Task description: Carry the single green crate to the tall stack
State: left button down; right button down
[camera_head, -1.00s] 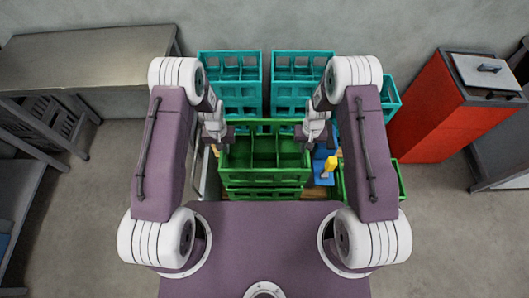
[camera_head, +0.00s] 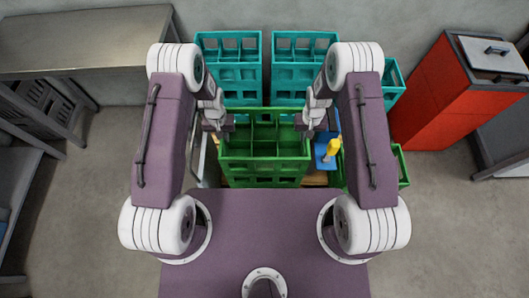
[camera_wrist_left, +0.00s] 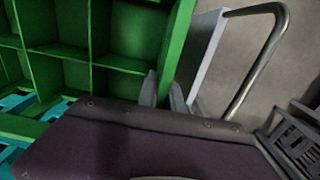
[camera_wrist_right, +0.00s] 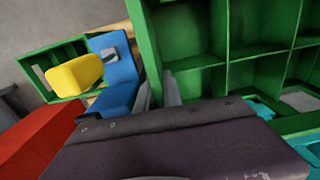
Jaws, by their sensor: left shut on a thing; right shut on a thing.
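The green crate (camera_head: 263,158), open-topped with dividers, is held between my two grippers in front of my body. My left gripper (camera_head: 222,128) is shut on its left wall, which also shows in the left wrist view (camera_wrist_left: 177,45). My right gripper (camera_head: 307,128) is shut on its right wall, seen in the right wrist view (camera_wrist_right: 150,45). The crate looks empty and roughly level. What lies directly under it is mostly hidden. Two teal crate stacks, left (camera_head: 229,75) and right (camera_head: 304,75), stand just beyond it. Which is taller is unclear.
A blue object with a yellow part (camera_head: 334,148) and another green crate (camera_head: 402,165) are close on the right. A red cabinet (camera_head: 440,100) stands farther right. A metal table (camera_head: 85,40) is at back left. A metal handle bar (camera_wrist_left: 265,50) runs beside the crate's left side.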

pick_arm(q)
jog(key=c, duration=1.9)
grip_release()
jog(key=shift+f, duration=0.55)
pick_arm(e)
jog(key=c, duration=1.9)
grip_release()
jog(key=shift+f, duration=0.5)
pick_arm(q)
jog(key=o, duration=0.4)
jog(key=shift+r, duration=0.25)
pick_arm(e)
jog(key=o, duration=0.4)
jog(key=shift+r, duration=0.2)
pick_arm(q)
notch_tip(320, 180, up, 12)
pick_arm(e)
notch_tip(320, 180, up, 12)
jog(key=shift+f, duration=0.1)
